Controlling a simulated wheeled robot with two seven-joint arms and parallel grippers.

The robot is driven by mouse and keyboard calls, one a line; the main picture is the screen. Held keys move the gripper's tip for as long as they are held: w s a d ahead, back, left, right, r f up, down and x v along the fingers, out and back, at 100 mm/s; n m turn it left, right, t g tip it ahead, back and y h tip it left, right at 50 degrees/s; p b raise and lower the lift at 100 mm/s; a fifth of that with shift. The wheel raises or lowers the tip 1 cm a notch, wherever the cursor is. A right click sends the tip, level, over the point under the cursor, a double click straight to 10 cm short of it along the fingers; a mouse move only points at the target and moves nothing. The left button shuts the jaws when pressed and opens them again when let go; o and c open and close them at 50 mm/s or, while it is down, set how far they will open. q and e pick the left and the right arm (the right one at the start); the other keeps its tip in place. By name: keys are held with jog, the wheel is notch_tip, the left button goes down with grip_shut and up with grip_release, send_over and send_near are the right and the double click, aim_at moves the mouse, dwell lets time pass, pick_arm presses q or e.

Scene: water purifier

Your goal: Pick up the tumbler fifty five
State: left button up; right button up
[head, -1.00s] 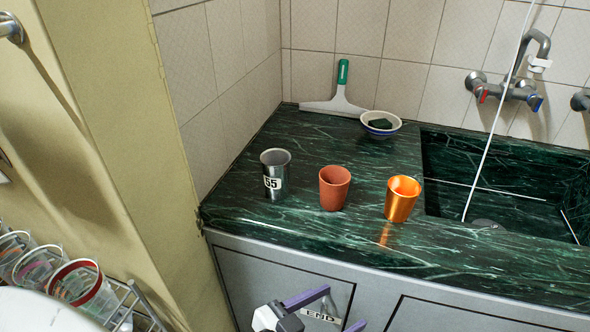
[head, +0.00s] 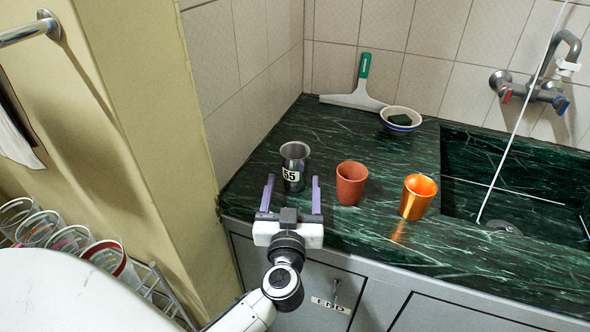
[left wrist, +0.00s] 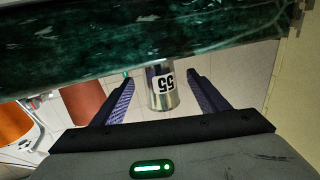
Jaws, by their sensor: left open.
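The tumbler fifty five (head: 293,167) is a silver metal cup with a white "55" label. It stands upright on the green marble counter, left of the other cups. My left gripper (head: 291,183) is open at the counter's front edge, with its purple fingers pointing toward the tumbler. In the left wrist view the tumbler (left wrist: 162,88) appears upside down, between and beyond the two open fingers (left wrist: 161,90). The gripper holds nothing. My right gripper is not in view.
A terracotta cup (head: 350,183) and an orange metallic cup (head: 417,197) stand to the right. A bowl (head: 400,121) and squeegee (head: 357,88) are at the back, and the sink (head: 462,185) is at right. A wall (head: 150,110) borders the left side.

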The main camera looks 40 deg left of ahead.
aim_at(294, 177)
pick_arm(q)
jog(key=shift+b+x, duration=0.45)
jog(key=shift+x, duration=2.3)
jog(key=shift+r, duration=0.15)
jog(key=c, duration=1.2)
jog(key=shift+r, duration=0.1)
